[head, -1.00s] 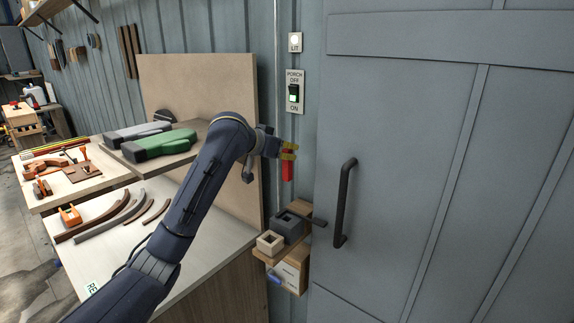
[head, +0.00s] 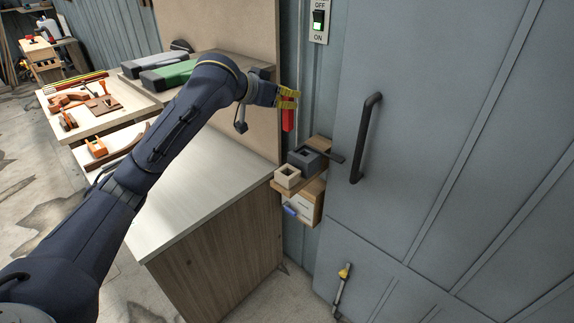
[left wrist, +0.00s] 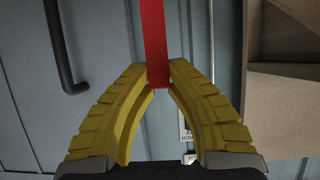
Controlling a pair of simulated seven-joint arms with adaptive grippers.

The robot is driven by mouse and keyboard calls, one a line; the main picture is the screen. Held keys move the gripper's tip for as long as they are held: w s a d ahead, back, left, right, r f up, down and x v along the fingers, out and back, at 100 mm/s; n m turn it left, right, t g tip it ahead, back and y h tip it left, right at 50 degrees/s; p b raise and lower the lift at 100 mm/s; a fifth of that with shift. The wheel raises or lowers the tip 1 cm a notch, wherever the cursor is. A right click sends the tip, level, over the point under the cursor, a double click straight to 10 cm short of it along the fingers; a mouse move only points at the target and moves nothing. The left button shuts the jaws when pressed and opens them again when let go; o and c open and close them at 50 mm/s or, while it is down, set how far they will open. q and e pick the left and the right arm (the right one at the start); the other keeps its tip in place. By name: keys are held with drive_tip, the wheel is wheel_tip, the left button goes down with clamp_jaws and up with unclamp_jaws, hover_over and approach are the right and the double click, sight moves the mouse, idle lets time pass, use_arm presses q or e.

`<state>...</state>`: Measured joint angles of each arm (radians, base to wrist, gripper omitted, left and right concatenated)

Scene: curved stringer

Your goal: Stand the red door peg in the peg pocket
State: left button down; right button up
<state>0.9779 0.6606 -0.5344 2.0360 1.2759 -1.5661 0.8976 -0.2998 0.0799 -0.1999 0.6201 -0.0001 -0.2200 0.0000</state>
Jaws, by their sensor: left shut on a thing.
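The red door peg (head: 288,120) hangs roughly upright from my left gripper (head: 288,97), above a small wooden wall shelf. In the left wrist view the yellow fingers of my left gripper (left wrist: 158,85) are closed on the end of the red peg (left wrist: 155,40). Two blocks with square openings sit on the shelf: a dark grey one (head: 304,160) and a smaller pale one (head: 288,178). I cannot tell for certain which is the peg pocket. The peg is above the dark grey block and apart from it. My right gripper is not in view.
The wooden shelf (head: 279,187) has a box (head: 303,208) under it. A grey door with a black handle (head: 365,140) is at right, with a yellow-topped bolt (head: 343,275) low down. The workbench (head: 190,205) stands at left, its near top bare.

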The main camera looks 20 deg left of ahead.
use_arm(q)
wheel_tip(320, 180, down, 18)
drive_tip(key=shift+f, duration=0.15)
idle(0.6)
drive_tip(key=shift+f, duration=0.1)
drive_tip(key=c, duration=1.3)
unclamp_jaws()
drive_tip(key=shift+c, duration=0.2)
